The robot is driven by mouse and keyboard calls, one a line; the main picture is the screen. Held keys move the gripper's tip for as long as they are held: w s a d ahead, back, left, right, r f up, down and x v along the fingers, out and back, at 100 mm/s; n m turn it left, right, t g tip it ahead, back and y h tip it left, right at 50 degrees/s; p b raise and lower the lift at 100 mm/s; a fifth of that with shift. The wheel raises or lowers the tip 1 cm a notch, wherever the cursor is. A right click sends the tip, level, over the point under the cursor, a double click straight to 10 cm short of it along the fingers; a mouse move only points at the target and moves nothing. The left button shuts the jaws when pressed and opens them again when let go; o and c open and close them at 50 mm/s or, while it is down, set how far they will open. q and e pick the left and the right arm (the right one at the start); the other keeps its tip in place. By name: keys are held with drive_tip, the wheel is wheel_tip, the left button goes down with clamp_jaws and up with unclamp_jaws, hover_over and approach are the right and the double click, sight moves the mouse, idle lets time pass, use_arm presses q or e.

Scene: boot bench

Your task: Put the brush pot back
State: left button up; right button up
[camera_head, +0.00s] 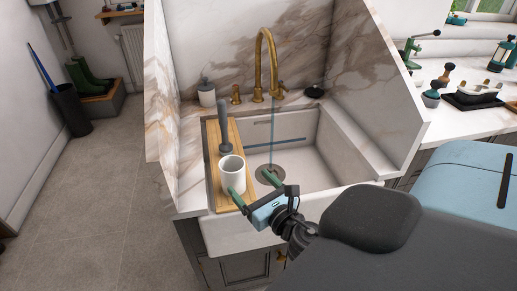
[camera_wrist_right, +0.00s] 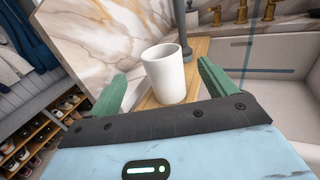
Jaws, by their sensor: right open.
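The brush pot looks like a plain white cup (camera_head: 232,174) standing upright on a wooden board (camera_head: 214,190) along the left side of the sink. A dark grey brush (camera_head: 224,135) stands upright just behind it; I cannot tell if the two touch. My right gripper (camera_head: 252,188) is open, its green fingers at the near right of the pot. In the right wrist view the pot (camera_wrist_right: 165,75) shows between the two spread fingers, with a gap on each side. Whether it is fully between the fingertips is unclear. My left gripper is not in view.
The white sink basin (camera_head: 312,163) is to the right of the board, with a brass tap (camera_head: 266,60) behind it. A white soap bottle (camera_head: 206,93) stands at the back left. Marble splash walls close off the left and back. The right counter holds several items.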

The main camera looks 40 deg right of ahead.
drive_tip(key=s+a+f+m+g+y, duration=0.1)
drive_tip(key=s+a+f+m+g, duration=0.2)
drive_tip(key=s+f+m, duration=0.6)
drive_tip(key=s+a+f+m+g+y, duration=0.1)
drive_tip(key=s+a+f+m+g, duration=0.25)
drive_tip(key=s+f+m, duration=0.5)
drive_tip(key=s+a+f+m+g+y, duration=0.1)
drive_tip(key=s+a+f+m+g, duration=0.1)
drive_tip(key=s+m, duration=0.5)
drive_tip(key=s+a+f+m+g+y, duration=0.1)
drive_tip(key=s+a+f+m+g, duration=0.1)
drive_tip(key=s+a+f+m, duration=0.3)
wheel_tip(320, 180, down, 2)
drive_tip(key=s+m, duration=0.2)
drive_tip(key=m, duration=0.1)
drive_tip(key=shift+s+f+y, duration=0.2)
drive_tip(key=shift+s+y, duration=0.1)
drive_tip(key=shift+y, duration=0.1)
drive_tip(key=shift+a, duration=0.1)
